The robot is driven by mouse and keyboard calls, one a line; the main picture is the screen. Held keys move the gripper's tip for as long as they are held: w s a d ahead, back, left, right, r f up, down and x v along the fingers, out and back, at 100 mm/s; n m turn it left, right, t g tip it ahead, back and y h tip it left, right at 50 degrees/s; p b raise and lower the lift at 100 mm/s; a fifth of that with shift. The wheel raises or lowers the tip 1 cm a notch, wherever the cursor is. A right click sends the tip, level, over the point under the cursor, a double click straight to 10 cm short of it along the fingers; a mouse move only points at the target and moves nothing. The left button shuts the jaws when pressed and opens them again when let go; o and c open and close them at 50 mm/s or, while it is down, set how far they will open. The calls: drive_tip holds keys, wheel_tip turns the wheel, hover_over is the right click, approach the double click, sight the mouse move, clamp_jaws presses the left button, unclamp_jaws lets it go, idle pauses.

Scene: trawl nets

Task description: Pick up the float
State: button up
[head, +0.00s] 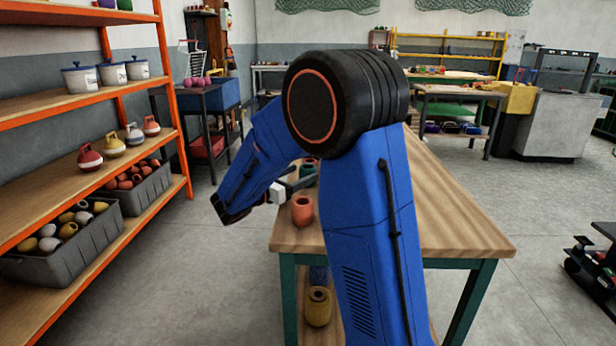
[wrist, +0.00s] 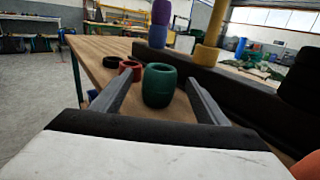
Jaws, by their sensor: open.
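A green barrel-shaped float (wrist: 159,86) stands upright on the wooden table (wrist: 97,50) in the wrist view. It shows between the two fingers of my open gripper (wrist: 162,78), near their tips. I cannot tell whether either finger touches it. In the head view a dark green float (head: 307,169) shows at the table's left edge, partly hidden by my arm. My gripper (head: 301,182) is just in front of it there. An orange-red float (head: 302,211) stands closer on the same table.
Behind the green float lie a red ring-shaped piece (wrist: 130,69) and a black ring (wrist: 110,61). A dark bar with a yellow post (wrist: 208,42) and a blue-and-purple stack (wrist: 158,28) runs along the right. An orange-framed shelf (head: 176,120) stands left, across open floor.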

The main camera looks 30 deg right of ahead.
sight(302, 173)
drive_tip(key=x, duration=0.4)
drive_tip(key=shift+d, duration=0.2)
drive_tip(key=shift+c, duration=0.4)
drive_tip(key=c, duration=1.1)
drive_tip(key=shift+r, duration=0.1)
wheel_tip(302, 173, up, 10)
drive_tip(key=shift+f, duration=0.15)
